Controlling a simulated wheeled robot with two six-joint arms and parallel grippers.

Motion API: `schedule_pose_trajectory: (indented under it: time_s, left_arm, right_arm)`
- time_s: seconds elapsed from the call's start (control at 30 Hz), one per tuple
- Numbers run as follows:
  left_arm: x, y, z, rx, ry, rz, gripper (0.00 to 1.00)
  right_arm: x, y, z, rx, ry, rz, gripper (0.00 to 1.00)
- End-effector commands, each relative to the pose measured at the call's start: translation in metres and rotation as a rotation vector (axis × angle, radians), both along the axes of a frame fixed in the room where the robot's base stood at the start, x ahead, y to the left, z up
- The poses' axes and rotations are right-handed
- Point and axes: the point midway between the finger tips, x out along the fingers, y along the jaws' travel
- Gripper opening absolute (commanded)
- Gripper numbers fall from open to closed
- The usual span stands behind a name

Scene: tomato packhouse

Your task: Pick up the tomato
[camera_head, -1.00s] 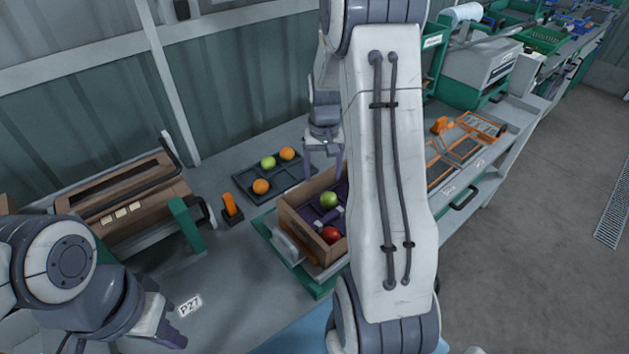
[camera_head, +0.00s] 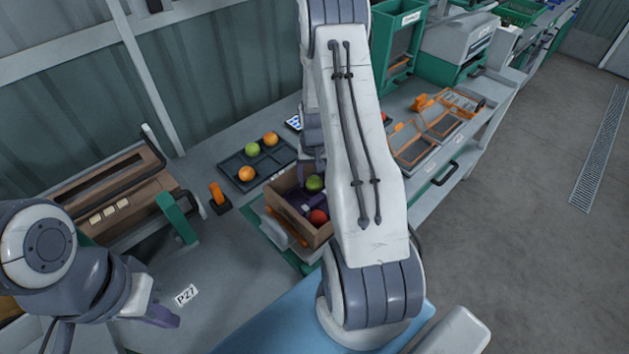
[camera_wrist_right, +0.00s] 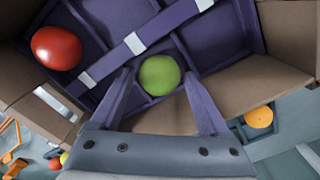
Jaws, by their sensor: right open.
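A green tomato (camera_head: 314,183) and a red tomato (camera_head: 318,217) lie in a cardboard box (camera_head: 284,225) with a purple divided insert. In the right wrist view the green tomato (camera_wrist_right: 159,75) shows between the fingertips of my open right gripper (camera_wrist_right: 157,82), with no clear contact. The red tomato (camera_wrist_right: 57,48) is to the upper left there. In the head view my right arm hides most of that gripper and part of the box. My left gripper (camera_head: 158,312) is at the lower left over the bench, away from the box; its opening is unclear.
A dark tray (camera_head: 232,163) behind the box holds two orange tomatoes (camera_head: 246,174) and a yellow-green one (camera_head: 252,149). An orange-handled device (camera_head: 218,196) stands left of the box. A P27 label (camera_head: 186,295) lies on clear bench.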

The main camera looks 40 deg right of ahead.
Motion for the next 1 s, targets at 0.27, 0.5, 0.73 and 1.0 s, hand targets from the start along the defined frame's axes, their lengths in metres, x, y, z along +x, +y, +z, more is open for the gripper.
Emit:
schedule_pose_trajectory:
  time_s: [0.27, 0.5, 0.73, 1.0]
  left_arm:
    - [0.000, 0.000, 0.000, 0.000, 0.000, 0.000, 0.00]
    - [0.000, 0.000, 0.000, 0.000, 0.000, 0.000, 0.00]
    - [0.000, 0.000, -0.001, 0.000, 0.000, 0.000, 0.00]
    - [0.000, 0.000, -0.011, 0.000, 0.000, 0.000, 0.00]
  right_arm:
    - [0.000, -0.001, -0.002, -0.001, -0.001, -0.002, 0.67]
    - [0.000, -0.001, -0.002, -0.001, -0.001, -0.001, 0.36]
    - [0.000, -0.001, 0.000, -0.001, -0.002, -0.001, 0.36]
    - [0.001, -0.002, 0.026, -0.003, -0.006, -0.001, 0.36]
